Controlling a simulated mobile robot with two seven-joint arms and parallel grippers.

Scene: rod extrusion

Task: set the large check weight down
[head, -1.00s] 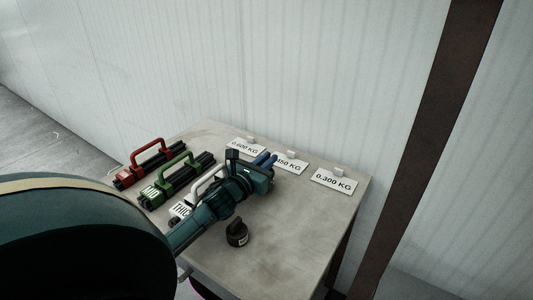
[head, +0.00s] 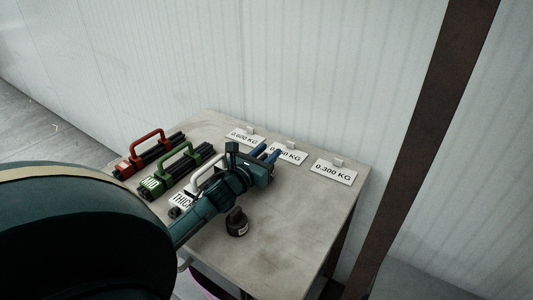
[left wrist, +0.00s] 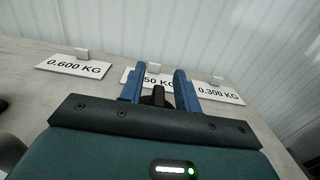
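My left gripper (head: 266,153) is above the middle of the table, its two blue fingers pointing at the middle label card. In the left wrist view the fingers (left wrist: 160,90) stand apart. A dark knob-like thing (left wrist: 158,96) shows between them, with gaps seen at both sides. It looks like the top of a check weight; its lower part is hidden by the gripper body, and it does not show in the head view. Another black weight (head: 237,223) with a knob stands upright on the table, on the near side of the gripper. My right gripper is in neither view.
Label cards stand along the table's back: 0.600 KG (head: 244,138), a partly covered one ending in 50 KG (head: 289,154), and 0.300 KG (head: 333,172). Red (head: 148,154), green (head: 175,172) and white-handled (head: 208,178) rod carriers lie left. The table's right front (head: 295,225) is clear.

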